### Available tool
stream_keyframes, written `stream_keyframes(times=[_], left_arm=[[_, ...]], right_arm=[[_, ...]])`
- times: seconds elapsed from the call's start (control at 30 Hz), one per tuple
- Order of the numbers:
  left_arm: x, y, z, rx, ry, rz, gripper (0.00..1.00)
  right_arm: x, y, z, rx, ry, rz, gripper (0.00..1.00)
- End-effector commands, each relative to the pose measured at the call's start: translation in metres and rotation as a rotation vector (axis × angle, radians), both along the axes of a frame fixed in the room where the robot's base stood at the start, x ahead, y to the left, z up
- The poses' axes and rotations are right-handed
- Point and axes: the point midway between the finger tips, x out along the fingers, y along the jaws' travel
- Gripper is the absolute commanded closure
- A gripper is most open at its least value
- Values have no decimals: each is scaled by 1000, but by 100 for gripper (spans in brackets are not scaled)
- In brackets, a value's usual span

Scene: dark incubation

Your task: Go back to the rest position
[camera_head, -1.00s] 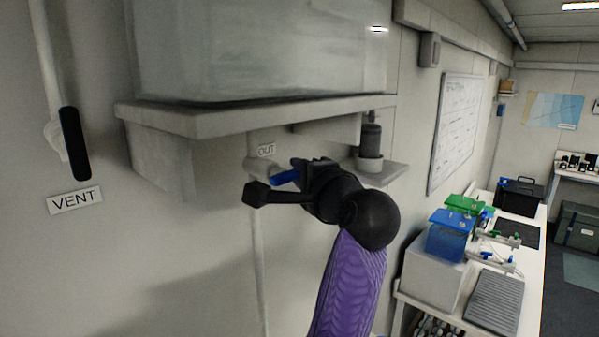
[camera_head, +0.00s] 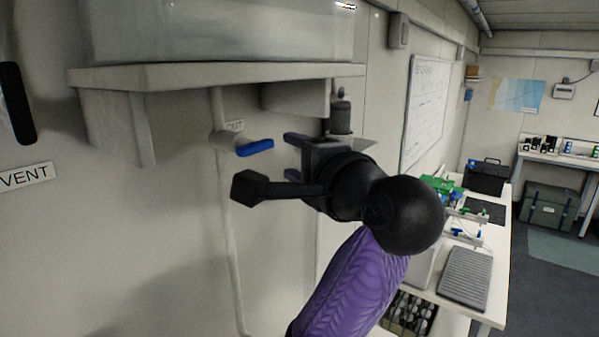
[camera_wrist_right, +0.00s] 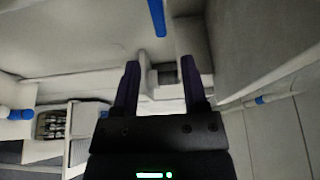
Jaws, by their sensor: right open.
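My right gripper (camera_head: 290,156) is in the head view, in front of the wall below the shelf. Its two fingers are apart with nothing between them. It also shows open and empty in the right wrist view (camera_wrist_right: 160,82). The OUT valve's blue handle (camera_head: 254,147) is just left of the fingertips, apart from them, and points to the right. A blue bar, likely this handle, shows at the top of the right wrist view (camera_wrist_right: 157,16). My left gripper is not in view.
A shelf (camera_head: 220,74) with a large translucent tank (camera_head: 220,30) juts out above my right gripper. A dark VENT lever (camera_head: 17,103) is at the far left. A bench (camera_head: 490,300) with a grey ribbed mat (camera_head: 466,277) and a black case (camera_head: 486,177) stands at the right.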

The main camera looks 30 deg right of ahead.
Motion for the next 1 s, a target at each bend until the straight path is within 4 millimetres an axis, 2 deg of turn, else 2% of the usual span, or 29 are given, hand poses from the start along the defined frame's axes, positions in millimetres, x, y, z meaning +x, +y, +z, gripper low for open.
stream_keyframes(times=[0.1, 0.2, 0.57, 0.63, 0.67, 0.73, 0.77, 0.83, 0.9, 1.0], left_arm=[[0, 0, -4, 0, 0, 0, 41], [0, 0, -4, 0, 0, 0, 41], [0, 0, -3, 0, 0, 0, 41], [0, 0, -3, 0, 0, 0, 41], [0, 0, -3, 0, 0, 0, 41], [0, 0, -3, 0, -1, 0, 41], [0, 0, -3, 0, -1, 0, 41], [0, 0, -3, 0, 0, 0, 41], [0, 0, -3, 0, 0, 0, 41], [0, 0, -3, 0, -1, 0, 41]], right_arm=[[-13, 1, 0, 0, -2, -1, 44], [-17, 1, 0, 0, 0, 0, 44], [-16, 1, 0, -1, 1, 1, 44], [-14, 2, -9, -34, 30, 1, 44], [-12, 4, -18, -70, 60, 2, 44], [-5, 9, -55, -217, 178, 16, 44], [-3, 13, -78, -304, 246, 33, 44], [-5, 23, -139, -534, 419, 108, 44], [-18, 35, -198, -753, 574, 224, 44], [-50, 50, -269, -1005, 737, 425, 44]])
